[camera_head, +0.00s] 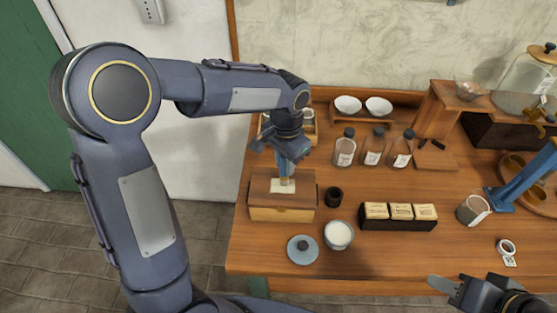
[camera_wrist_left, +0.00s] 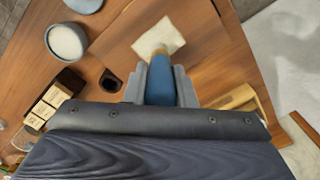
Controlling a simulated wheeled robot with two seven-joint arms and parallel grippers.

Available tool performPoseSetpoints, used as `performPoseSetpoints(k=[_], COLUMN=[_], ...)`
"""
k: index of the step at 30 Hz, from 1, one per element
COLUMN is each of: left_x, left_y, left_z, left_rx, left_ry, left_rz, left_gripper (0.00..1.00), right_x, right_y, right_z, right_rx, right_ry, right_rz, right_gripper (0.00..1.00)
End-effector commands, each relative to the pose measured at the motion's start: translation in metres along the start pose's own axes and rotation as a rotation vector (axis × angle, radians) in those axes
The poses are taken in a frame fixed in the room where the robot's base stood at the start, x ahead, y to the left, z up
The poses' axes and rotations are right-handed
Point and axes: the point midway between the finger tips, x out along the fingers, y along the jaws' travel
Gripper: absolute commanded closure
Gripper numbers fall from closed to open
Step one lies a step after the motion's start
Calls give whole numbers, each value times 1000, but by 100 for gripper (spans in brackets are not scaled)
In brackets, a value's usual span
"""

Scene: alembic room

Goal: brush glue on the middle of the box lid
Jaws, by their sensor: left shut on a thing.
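The wooden box (camera_head: 268,214) stands at the left of the table, its brown lid (camera_head: 258,188) on top. A pale cream patch (camera_head: 283,187) lies near the middle of the lid; it also shows in the left wrist view (camera_wrist_left: 172,34). My left gripper (camera_head: 287,157) is shut on the blue handle of a brush (camera_wrist_left: 161,82), above the lid. The brush points down, its tip at the patch; I cannot tell whether it touches. An open pot of white stuff (camera_head: 338,234) stands front right of the box. My right gripper (camera_head: 446,287) is at the lower right, its jaw opening unclear.
A blue-grey pot lid (camera_head: 302,249) lies near the front edge. A small dark cup (camera_head: 334,197) stands right of the box. A dark tray with cream blocks (camera_head: 398,223), several bottles (camera_head: 372,151) and a glass jar (camera_head: 473,209) are further right. The front right-centre is clear.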

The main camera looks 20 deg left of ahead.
Motion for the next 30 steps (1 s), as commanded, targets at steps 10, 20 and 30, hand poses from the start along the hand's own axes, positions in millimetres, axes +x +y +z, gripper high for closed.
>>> performPoseSetpoints(k=[10,20,30], left_x=[0,1,2], left_y=[14,20,24], left_z=[-13,-10,0], left_rx=[1,2,0], left_ry=[1,1,-1], left_rz=[0,0,0], left_gripper=[99,99,99], right_x=[-2,0,2], right_y=[-1,0,1], right_z=[-1,0,1], right_rx=[0,0,0], right_ry=[0,0,0], right_rz=[0,0,0], right_gripper=[64,64,64])
